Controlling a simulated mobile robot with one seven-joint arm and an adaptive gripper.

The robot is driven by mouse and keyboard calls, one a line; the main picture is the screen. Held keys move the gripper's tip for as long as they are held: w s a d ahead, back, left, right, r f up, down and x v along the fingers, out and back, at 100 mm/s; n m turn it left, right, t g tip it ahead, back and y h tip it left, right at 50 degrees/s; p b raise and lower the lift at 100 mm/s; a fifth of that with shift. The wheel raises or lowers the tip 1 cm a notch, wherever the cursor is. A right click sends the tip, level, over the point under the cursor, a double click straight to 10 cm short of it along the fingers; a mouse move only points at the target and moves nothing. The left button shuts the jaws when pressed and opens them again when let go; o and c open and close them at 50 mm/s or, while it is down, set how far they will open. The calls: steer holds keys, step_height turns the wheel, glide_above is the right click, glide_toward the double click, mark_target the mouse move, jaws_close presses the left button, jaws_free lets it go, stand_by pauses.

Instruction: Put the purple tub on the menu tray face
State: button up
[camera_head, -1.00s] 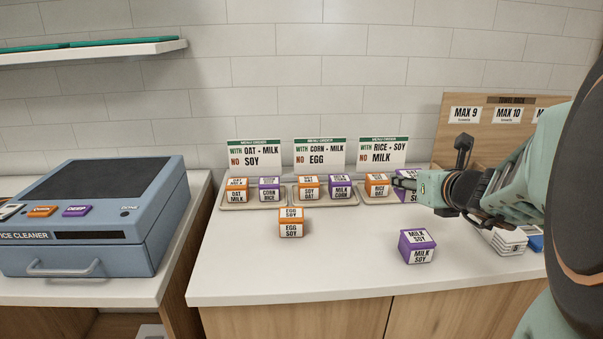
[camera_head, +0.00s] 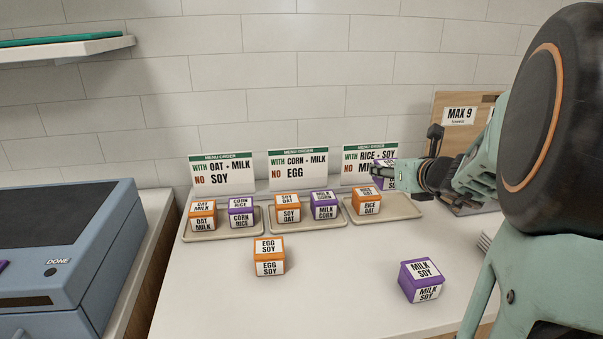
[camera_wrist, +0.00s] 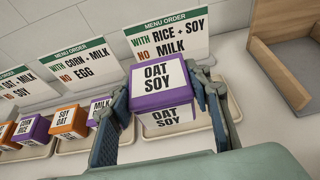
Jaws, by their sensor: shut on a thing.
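My gripper (camera_head: 382,174) is shut on a purple tub labelled OAT SOY (camera_wrist: 160,85). The tub is upright between the fingers and partly covered by them in the head view (camera_head: 388,178). It is held in front of the RICE + SOY, NO MILK menu card (camera_head: 360,158), above the right part of the right menu tray (camera_head: 400,208). In the wrist view the tray's rim (camera_wrist: 234,105) shows beside the tub. An orange RICE OAT tub (camera_head: 367,203) sits at the left of that tray. Any gap under the held tub is hard to judge.
The left tray (camera_head: 222,236) and middle tray (camera_head: 314,226) each hold an orange and a purple tub. An orange EGG SOY tub (camera_head: 269,258) and a purple MILK SOY tub (camera_head: 421,280) stand loose on the counter. A wooden rack (camera_head: 460,140) is at the right.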

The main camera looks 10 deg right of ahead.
steer(key=w+d+f, duration=0.2)
steer(key=w+d+f+b, duration=0.1)
steer(key=w+d+f, duration=0.1)
steer(key=d+f, duration=0.1)
steer(key=w+d+f, duration=0.1)
steer(key=d+f, duration=0.1)
steer(key=shift+w+d+f, duration=0.15)
steer(key=shift+w+f, duration=0.05)
steer(key=shift+w, duration=0.2)
steer(key=shift+w+d+f+b, duration=0.1)
steer(key=shift+d+f+b, duration=0.05)
steer(key=shift+f+b, duration=0.7)
steer(key=shift+f, duration=0.95)
steer(key=shift+f, duration=0.15)
steer(key=o, duration=0.8)
steer(key=shift+f, duration=0.1)
steer(key=shift+o, duration=1)
